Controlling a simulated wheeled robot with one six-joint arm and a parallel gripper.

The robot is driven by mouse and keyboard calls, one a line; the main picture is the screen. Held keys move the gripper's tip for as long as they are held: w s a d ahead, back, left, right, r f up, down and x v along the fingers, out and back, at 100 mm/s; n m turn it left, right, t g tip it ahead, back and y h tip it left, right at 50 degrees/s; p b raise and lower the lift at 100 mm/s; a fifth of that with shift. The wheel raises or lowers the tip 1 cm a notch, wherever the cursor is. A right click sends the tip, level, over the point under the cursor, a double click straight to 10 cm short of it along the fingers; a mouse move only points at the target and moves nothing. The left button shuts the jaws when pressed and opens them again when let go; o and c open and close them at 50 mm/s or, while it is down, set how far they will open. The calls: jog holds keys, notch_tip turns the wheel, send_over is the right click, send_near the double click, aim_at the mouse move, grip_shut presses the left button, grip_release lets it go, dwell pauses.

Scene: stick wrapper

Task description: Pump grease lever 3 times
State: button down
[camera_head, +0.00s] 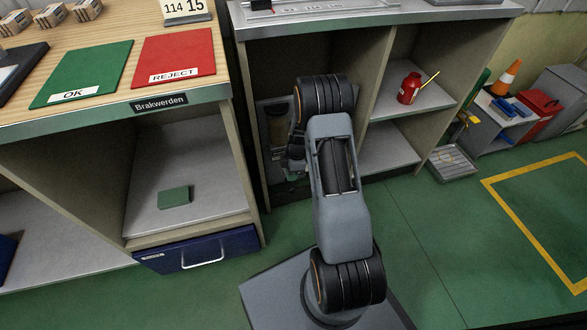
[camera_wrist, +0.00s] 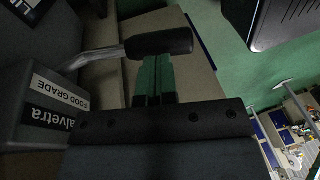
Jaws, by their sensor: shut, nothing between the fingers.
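The grease lever shows in the wrist view as a bent metal rod with a black grip (camera_wrist: 160,42). The rod runs left to a grey box (camera_wrist: 30,108) labelled "FOOD GRADE" and "alvetra". My gripper (camera_wrist: 155,70) has its green fingers together and empty. The fingertips lie right at the black grip in that view; I cannot tell whether they touch it. In the head view, a grey unit (camera_head: 277,125) stands inside the cabinet, partly hidden by my arm. The lever and fingertips cannot be made out there.
The cabinet has a shelf (camera_head: 436,101) with a red can (camera_head: 409,88). The bench at left carries a green mat (camera_head: 85,75) and a red mat (camera_head: 175,58). A blue drawer (camera_head: 197,249) sits below it.

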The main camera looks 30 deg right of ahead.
aim_at(291, 183)
jog(key=shift+x, duration=0.75)
jog(key=shift+s+f+b, duration=0.1)
jog(key=shift+f+b, duration=0.15)
jog(key=shift+b, duration=0.1)
jog(key=shift+s+f+b, duration=0.2)
jog(key=shift+f+b, duration=0.3)
jog(key=shift+f, duration=0.25)
notch_tip(291, 183, down, 8)
jog(key=b, duration=0.5)
jog(key=shift+w+b, duration=0.2)
jog(key=shift+b, duration=0.1)
jog(key=shift+r, duration=0.1)
jog(key=s+r+p, duration=0.3)
jog(key=r, duration=0.3)
jog(key=s+d+r+p, duration=0.1)
jog(key=s+r+p, duration=0.2)
jog(key=r, duration=0.3)
jog(key=shift+s+d+r+p, duration=0.25)
jog(key=shift+s+r+p, duration=0.1)
jog(key=shift+p, duration=0.2)
